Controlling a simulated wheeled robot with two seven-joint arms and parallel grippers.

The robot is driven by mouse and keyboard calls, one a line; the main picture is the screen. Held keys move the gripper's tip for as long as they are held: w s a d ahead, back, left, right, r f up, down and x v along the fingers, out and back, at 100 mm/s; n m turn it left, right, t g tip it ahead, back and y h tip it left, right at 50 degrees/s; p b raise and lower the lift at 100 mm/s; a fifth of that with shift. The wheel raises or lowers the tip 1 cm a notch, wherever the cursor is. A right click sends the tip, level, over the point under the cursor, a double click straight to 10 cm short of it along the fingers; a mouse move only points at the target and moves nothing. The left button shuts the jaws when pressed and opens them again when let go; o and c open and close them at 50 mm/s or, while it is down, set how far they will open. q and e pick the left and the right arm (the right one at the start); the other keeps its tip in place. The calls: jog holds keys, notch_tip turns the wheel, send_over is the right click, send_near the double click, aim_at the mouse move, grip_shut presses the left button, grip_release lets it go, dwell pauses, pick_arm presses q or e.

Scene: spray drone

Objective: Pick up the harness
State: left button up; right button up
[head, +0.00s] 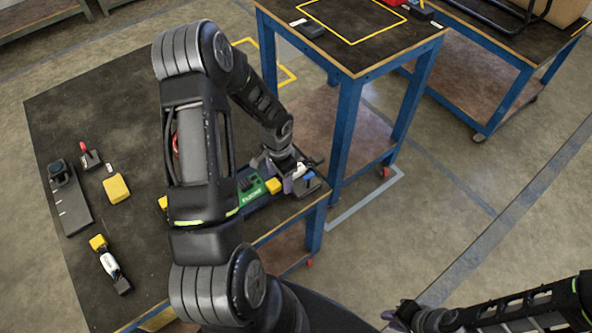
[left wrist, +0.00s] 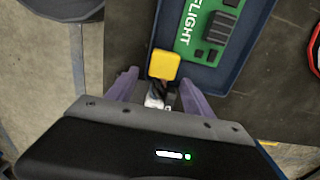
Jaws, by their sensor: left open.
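The harness appears to be the piece with a yellow block end (left wrist: 164,64), dark wires and a white connector (left wrist: 154,101), lying at the end of the blue tray. My left gripper (left wrist: 158,82) is open, with its purple fingers on either side of the harness and not closed on it. In the head view the yellow end (head: 273,185) shows beside my left gripper (head: 291,176), low over the tray. My right gripper (head: 408,314) is at the bottom right over the floor; its jaws are too small to read.
The blue tray (left wrist: 232,80) holds a green board marked FLIGHT (left wrist: 208,36). On the dark table (head: 60,110) lie a yellow block (head: 116,189), a yellow-white-black part (head: 110,264) and a grey plate (head: 72,205). A taller blue-legged table (head: 345,110) stands close to the right.

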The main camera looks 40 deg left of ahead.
pick_arm(q)
jog(key=shift+c, duration=0.4)
grip_shut()
dwell(0.6)
